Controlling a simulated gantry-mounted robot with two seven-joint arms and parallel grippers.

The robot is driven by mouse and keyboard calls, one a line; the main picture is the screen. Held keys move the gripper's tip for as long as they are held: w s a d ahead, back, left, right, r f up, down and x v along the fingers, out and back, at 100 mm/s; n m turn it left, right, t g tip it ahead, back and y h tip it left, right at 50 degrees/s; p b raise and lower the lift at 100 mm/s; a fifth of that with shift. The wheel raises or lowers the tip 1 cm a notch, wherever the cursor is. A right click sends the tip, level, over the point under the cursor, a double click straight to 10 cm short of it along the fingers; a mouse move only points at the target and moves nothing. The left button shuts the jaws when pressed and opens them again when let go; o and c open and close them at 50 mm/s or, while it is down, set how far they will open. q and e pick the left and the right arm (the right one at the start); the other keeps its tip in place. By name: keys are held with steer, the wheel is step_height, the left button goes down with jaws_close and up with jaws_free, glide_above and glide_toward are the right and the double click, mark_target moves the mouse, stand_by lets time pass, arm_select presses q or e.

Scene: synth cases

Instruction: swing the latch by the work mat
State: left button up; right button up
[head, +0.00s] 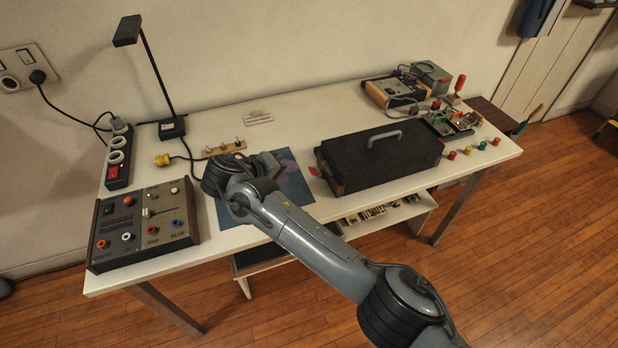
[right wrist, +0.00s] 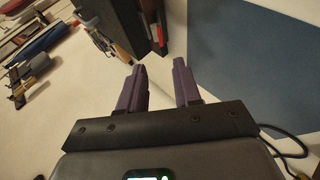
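The blue work mat (head: 292,187) lies on the bench in the head view, partly covered by my right arm. It also shows as a blue area at the right of the right wrist view (right wrist: 255,65). A small red tab (head: 313,171) sits at the left end of the black case, beside the mat; I cannot tell for sure that it is the latch. My right gripper (right wrist: 160,80) has two purple fingers standing apart, with nothing visible between them. In the head view my own wrist mostly hides it over the mat. My left gripper is not in view.
The black case (head: 380,160) with a grey handle stands right of the mat. A control box (head: 143,224) and power strip (head: 119,158) stand left. A wooden strip with pegs (head: 222,149) and a lamp (head: 172,127) stand behind. Electronics (head: 395,90) fill the far right.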

mark_target(311, 171)
steer(key=b+x, duration=0.3)
steer(key=x, duration=0.5)
steer(key=shift+d+f, duration=0.2)
steer(key=shift+f, duration=0.15)
steer(key=shift+b+x, duration=0.55)
steer(key=shift+x, duration=0.2)
steer(key=shift+w+r, duration=0.1)
steer(key=shift+c, duration=0.5)
steer(key=c, duration=0.5)
jaws_close()
